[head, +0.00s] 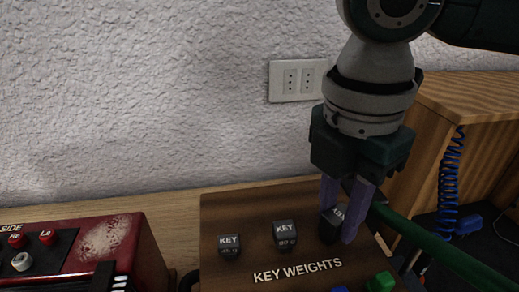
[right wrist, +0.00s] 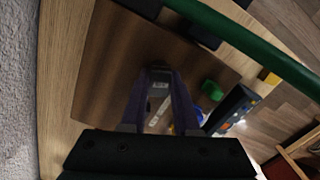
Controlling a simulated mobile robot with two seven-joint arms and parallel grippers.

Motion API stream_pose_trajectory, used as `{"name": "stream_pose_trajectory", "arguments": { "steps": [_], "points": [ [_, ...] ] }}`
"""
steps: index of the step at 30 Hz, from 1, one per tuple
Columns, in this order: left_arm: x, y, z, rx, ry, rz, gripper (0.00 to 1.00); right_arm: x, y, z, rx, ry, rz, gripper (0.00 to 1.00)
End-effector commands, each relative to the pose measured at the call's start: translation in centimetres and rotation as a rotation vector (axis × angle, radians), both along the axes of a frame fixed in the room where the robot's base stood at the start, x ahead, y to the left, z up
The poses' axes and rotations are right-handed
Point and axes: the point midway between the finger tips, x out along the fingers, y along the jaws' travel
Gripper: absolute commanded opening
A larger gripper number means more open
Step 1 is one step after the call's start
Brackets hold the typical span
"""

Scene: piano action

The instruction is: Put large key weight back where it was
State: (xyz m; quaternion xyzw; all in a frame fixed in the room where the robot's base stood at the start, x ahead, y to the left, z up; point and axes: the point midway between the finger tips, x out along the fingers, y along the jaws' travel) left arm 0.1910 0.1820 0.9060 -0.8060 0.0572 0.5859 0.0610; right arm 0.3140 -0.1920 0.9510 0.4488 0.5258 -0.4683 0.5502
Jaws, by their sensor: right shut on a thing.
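A black key weight (head: 332,221) with white KEY lettering is between the purple fingers of my right gripper (head: 339,231), which is shut on it. Its lettering looks tilted compared with the other weights. The weight is at the right part of the wooden KEY WEIGHTS board (head: 240,207); I cannot tell whether it touches the board. In the right wrist view the held weight (right wrist: 158,86) shows between the fingers (right wrist: 158,100). Two more black key weights, one left (head: 229,246) and one in the middle (head: 286,235), stand on the board. My left gripper is not in view.
A red box with buttons (head: 120,245) stands at the left. A green bar (head: 430,248) runs close to the right of the held weight. A wooden cabinet (head: 465,95) and blue coiled cord (head: 449,185) are at the right.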

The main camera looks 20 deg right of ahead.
Motion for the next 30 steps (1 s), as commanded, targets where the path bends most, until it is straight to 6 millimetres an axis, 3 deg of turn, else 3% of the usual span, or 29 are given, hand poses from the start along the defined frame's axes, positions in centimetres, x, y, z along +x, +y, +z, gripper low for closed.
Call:
{"name": "stream_pose_trajectory", "arguments": {
  "steps": [3,4,12,22,30],
  "points": [
    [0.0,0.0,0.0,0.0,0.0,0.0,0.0,0.0,0.0,-0.2,0.001,0.0,0.0,0.0],
    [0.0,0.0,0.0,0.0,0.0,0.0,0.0,0.0,0.0,-0.3,0.001,0.001,0.0,0.3],
    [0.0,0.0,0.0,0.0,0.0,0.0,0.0,0.0,0.0,-0.2,0.0,0.001,0.0,0.59],
    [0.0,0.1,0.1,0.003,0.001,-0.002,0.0,0.0,0.0,0.5,0.0,-0.001,-0.001,0.59],
    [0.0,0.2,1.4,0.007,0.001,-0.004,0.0,0.1,0.3,6.1,0.002,-0.005,-0.001,0.59]
  ]
}}
